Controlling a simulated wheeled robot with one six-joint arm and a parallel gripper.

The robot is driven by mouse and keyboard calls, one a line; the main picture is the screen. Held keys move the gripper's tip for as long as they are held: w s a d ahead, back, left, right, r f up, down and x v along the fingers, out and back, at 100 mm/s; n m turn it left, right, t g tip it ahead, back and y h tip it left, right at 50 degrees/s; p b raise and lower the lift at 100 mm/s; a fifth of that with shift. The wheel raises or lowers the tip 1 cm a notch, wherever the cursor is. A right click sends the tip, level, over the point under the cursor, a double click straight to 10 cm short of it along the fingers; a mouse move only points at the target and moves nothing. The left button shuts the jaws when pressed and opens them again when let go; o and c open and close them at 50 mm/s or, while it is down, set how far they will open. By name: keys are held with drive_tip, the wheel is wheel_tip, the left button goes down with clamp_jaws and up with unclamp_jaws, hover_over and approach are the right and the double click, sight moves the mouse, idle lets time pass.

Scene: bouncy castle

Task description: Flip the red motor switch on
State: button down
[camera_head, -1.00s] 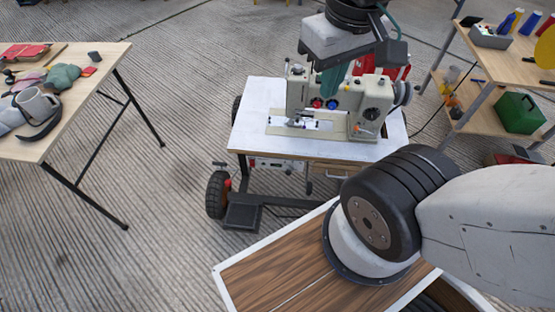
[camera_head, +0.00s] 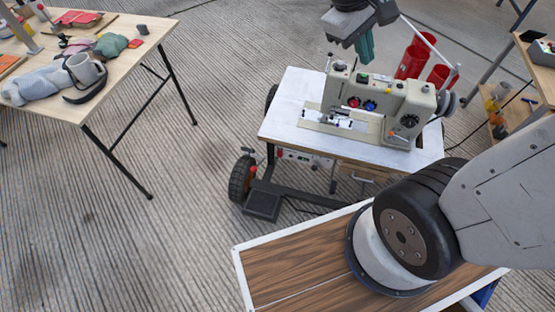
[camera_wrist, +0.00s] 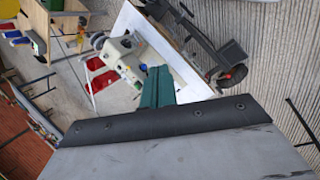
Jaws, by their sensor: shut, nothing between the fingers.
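The sewing machine (camera_head: 385,100) stands on a white-topped wheeled table (camera_head: 285,118); the wrist view also shows it (camera_wrist: 122,52). A red round knob (camera_head: 353,102) and a blue one sit on its front. Under the table's front edge is a pale box (camera_head: 298,158) with small red parts. I cannot tell which red part is the motor switch. My gripper (camera_head: 366,46) has green fingers and is shut and empty. In the head view it appears above the machine's top, apart from it.
Red cylinders (camera_head: 412,62) stand behind the machine. A wooden table (camera_head: 115,45) with a mug and cloths is at left, and a shelf unit (camera_head: 540,85) at right. A black-tyred wheel (camera_head: 242,178) and pedal (camera_head: 262,206) are at the table's front left.

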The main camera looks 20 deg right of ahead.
sight(279, 156)
drive_tip(key=w+a+f+n+t+h, duration=0.3)
drive_tip(key=w+f+n+h, duration=0.45)
drive_tip(key=w+f, duration=1.15)
drive_tip(key=w+a+f+n+t+y, duration=0.1)
drive_tip(key=w+a+f+n+t, duration=0.2)
drive_tip(key=f, duration=0.5)
drive_tip(key=w+a+f+n+t+y, duration=0.1)
drive_tip(key=w+a+f+n, duration=0.2)
drive_tip(key=f+n, duration=0.45)
drive_tip(key=s+a+f+n+t+y, duration=0.1)
drive_tip(key=s+a+f+n, duration=0.1)
drive_tip(key=f, duration=0.8)
drive_tip(key=s+a+f+n+y, duration=0.1)
drive_tip(key=s+a+f+n, duration=0.1)
drive_tip(key=f, duration=0.8)
drive_tip(key=s+a+f+n+t+y, duration=0.1)
drive_tip(key=s+a+f+n+y, duration=0.1)
drive_tip(key=f, duration=0.8)
drive_tip(key=shift+s+a+f+n+t, duration=0.15)
drive_tip(key=shift+s+f+n+t, duration=0.15)
drive_tip(key=shift+s+n, duration=0.75)
drive_tip(key=shift+s+m, duration=0.2)
drive_tip(key=shift+m, duration=0.05)
